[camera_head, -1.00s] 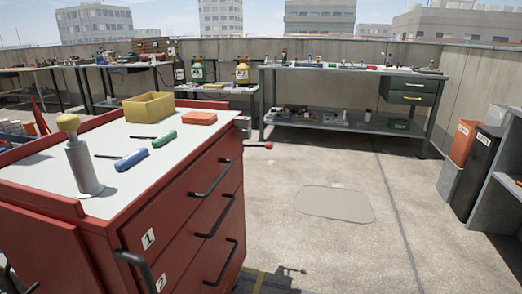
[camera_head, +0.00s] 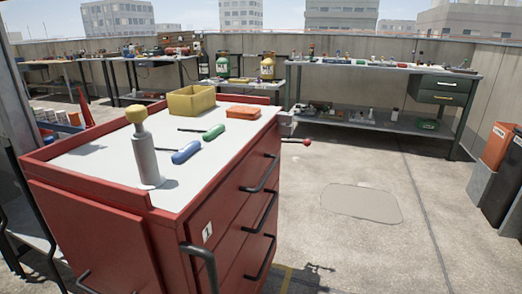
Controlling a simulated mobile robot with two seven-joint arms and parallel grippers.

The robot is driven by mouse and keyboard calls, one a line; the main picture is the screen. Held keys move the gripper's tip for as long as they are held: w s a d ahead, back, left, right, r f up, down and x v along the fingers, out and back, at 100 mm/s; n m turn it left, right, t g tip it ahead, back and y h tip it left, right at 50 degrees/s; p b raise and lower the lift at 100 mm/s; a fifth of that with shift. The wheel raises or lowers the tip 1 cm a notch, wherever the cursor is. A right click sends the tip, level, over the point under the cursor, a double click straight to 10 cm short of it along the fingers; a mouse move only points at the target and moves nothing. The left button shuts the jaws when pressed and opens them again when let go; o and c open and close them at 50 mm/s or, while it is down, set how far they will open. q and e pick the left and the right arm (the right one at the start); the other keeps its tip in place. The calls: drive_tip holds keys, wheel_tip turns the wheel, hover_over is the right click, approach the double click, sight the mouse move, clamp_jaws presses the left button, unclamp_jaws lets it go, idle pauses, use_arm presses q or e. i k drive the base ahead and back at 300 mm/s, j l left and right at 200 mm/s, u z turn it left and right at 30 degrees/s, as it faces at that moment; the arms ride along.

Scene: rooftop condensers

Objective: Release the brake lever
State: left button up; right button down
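The brake lever is most likely the thin rod with a red ball knob (camera_head: 306,142) that sticks out to the right from the far right corner of the red tool cart (camera_head: 110,226). It is small, and a grey bracket (camera_head: 286,120) sits at its base. The cart stands close in front of me, left of the middle, with a white top and several drawers with dark handles on its right side. Neither of my grippers shows in the head view.
On the cart top are a yellow bin (camera_head: 190,101), an orange box (camera_head: 243,112), a blue-handled tool (camera_head: 186,152), a green-handled tool (camera_head: 213,132) and a grey cylinder with a yellow knob (camera_head: 146,160). A workbench (camera_head: 380,69) stands behind. The concrete floor at right is open.

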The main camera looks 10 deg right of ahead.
sight(308, 142)
drive_tip(key=i+l+u, duration=0.1)
drive_tip(key=l+u, duration=0.25)
drive_tip(key=i+l+u, duration=0.1)
drive_tip(key=l+u, duration=0.6)
drive_tip(key=l, duration=0.55)
drive_tip(key=l+u, duration=0.15)
drive_tip(key=l, duration=1.9)
drive_tip(key=k+l+u, duration=0.1)
drive_tip(key=l, duration=1)
drive_tip(key=i+j, duration=0.15)
drive_tip(key=j, duration=0.1)
